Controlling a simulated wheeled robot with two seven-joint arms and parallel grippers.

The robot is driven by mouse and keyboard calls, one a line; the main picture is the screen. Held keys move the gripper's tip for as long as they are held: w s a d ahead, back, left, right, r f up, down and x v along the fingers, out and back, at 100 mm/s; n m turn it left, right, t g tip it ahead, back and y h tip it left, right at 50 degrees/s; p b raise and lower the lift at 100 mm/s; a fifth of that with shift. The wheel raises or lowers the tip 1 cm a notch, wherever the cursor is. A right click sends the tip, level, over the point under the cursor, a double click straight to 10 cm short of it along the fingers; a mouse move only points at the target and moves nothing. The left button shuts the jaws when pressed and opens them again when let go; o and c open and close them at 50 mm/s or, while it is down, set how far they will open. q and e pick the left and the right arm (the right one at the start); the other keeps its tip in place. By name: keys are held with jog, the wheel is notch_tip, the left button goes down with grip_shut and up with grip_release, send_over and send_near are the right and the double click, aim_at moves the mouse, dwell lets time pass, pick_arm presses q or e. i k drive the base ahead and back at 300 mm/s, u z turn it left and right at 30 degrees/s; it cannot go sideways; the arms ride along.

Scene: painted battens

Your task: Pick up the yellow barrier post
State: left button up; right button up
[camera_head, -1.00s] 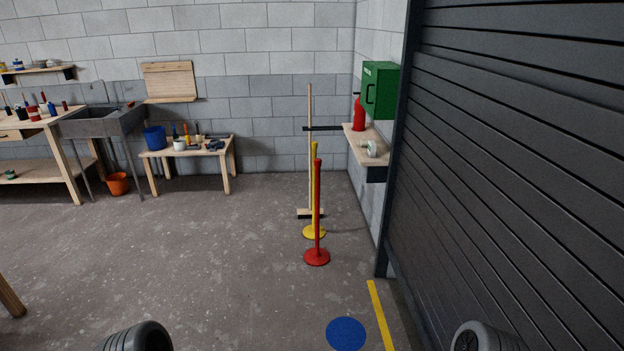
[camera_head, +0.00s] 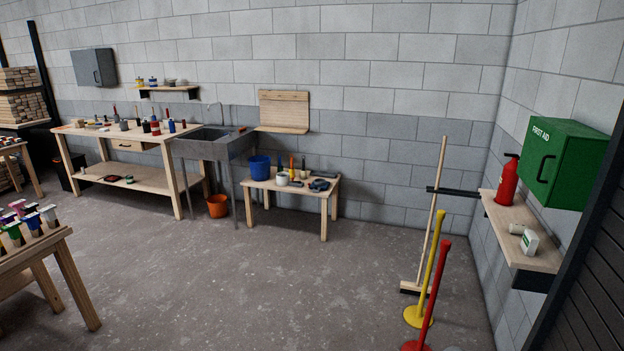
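The yellow barrier post (camera_head: 427,266) stands upright on a round yellow base at the lower right. A red barrier post (camera_head: 433,292) stands just in front of it and to its right, and partly covers the yellow base. The red post's base is cut off by the bottom edge of the picture. Neither of my grippers shows in this view.
A broom (camera_head: 433,215) leans by the wall behind the posts. A wall shelf (camera_head: 520,234) with a fire extinguisher (camera_head: 506,180) juts out to their right. A low bench (camera_head: 290,187) stands left along the back wall. The middle floor is clear.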

aim_at(415, 315)
jog(key=u, duration=0.2)
jog(key=i, duration=2.25)
jog(key=z, duration=0.55)
jog(key=i, duration=1.75)
jog(key=z, duration=1.85)
jog(key=i, duration=0.8)
jog(key=z, duration=0.45)
